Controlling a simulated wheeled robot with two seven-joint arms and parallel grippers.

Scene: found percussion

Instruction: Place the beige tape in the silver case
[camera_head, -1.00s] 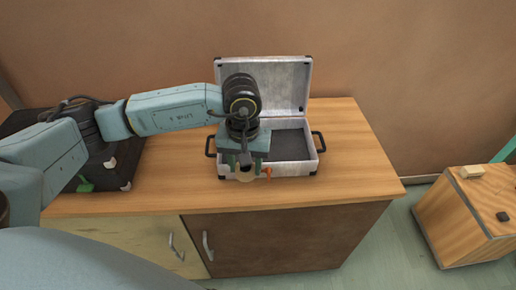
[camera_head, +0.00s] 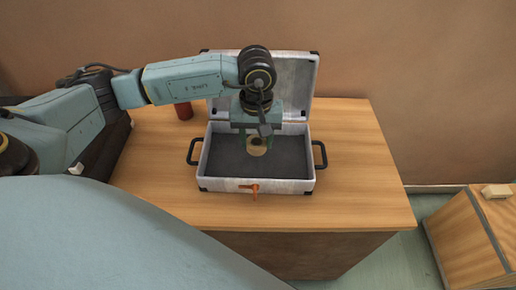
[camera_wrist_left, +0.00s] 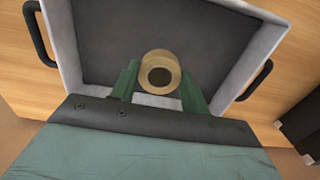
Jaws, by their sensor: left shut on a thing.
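The silver case (camera_head: 207,155) stands open on the wooden cabinet, its lid (camera_head: 300,88) raised at the back and its inside dark grey. My left gripper (camera_head: 257,146) is over the inside of the case, shut on the beige tape (camera_head: 257,151). In the left wrist view the tape (camera_wrist_left: 160,72) sits between the two green fingers (camera_wrist_left: 158,85), with the case floor (camera_wrist_left: 110,40) behind it. I cannot tell whether the tape touches the floor. My right gripper is not in view.
An orange latch (camera_head: 251,188) is at the front of the case, and black handles (camera_head: 320,155) stick out at its sides. A dark red cylinder (camera_head: 184,110) stands behind the case's left side. The cabinet top (camera_head: 365,160) is clear to the right. A wooden box (camera_head: 475,235) stands at the far right.

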